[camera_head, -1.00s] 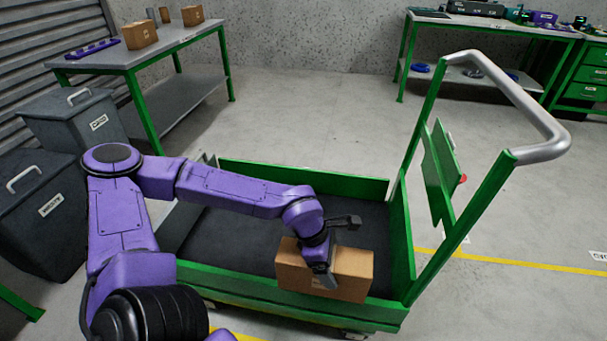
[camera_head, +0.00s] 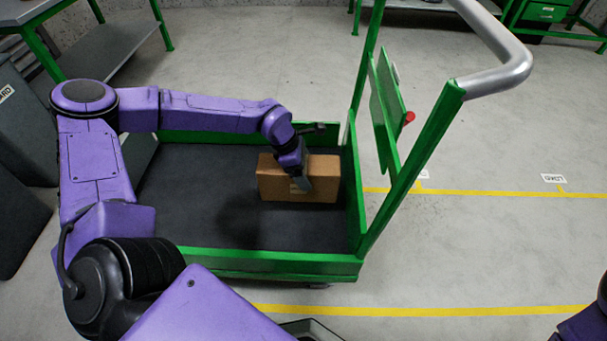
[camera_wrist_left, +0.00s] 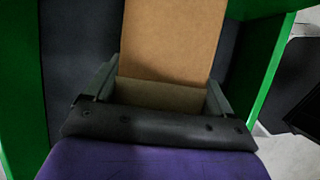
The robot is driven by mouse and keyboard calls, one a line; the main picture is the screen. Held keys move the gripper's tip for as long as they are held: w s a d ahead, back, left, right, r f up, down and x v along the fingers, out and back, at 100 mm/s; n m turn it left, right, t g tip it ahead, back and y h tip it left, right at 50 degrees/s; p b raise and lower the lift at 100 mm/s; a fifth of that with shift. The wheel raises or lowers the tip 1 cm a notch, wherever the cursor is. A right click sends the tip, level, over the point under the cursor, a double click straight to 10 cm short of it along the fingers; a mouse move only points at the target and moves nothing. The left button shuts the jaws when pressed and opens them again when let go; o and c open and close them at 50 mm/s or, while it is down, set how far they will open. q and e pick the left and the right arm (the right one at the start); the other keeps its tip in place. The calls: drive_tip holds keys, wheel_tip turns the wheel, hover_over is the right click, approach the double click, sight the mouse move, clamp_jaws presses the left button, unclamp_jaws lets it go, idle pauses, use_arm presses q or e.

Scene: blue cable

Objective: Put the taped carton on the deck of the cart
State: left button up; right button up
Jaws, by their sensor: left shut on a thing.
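The brown taped carton (camera_head: 273,181) is over the dark deck of the green cart (camera_head: 205,215), towards its right end near the handle. My left gripper (camera_head: 302,180) is shut on the carton, with a finger against its near face. In the left wrist view the carton (camera_wrist_left: 172,42) lies between the two fingers (camera_wrist_left: 160,92). I cannot tell whether the carton's underside touches the deck. The gripper hides part of the carton. A purple arm part of mine shows at the lower right, but its gripper is out of view.
The cart has low green side rails and a tall grey push handle (camera_head: 497,62) at the right. Dark bins (camera_head: 22,150) stand at the left. A grey workbench (camera_head: 100,60) is at the back left. The floor right of the cart is clear, with yellow lines.

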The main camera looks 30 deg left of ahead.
use_arm(q)
drive_tip(key=w+f, duration=0.1)
drive_tip(key=w+a+f+b, duration=0.1)
drive_tip(key=f, duration=0.1)
drive_tip(key=w+f, duration=0.1)
drive_tip(key=shift+a+f, duration=0.25)
drive_tip(key=shift+a, duration=0.05)
drive_tip(key=shift+f+b, duration=0.55)
drive_tip(key=shift+f, duration=0.95)
drive_tip(key=shift+f, duration=0.1)
drive_tip(key=o, duration=1.4)
drive_tip(key=shift+a, duration=0.1)
drive_tip(key=shift+r, duration=0.35)
drive_tip(key=p+v, duration=0.4)
drive_tip(key=v, duration=0.7)
drive_tip(key=shift+s+a+r, duration=0.1)
drive_tip(key=shift+r, duration=0.1)
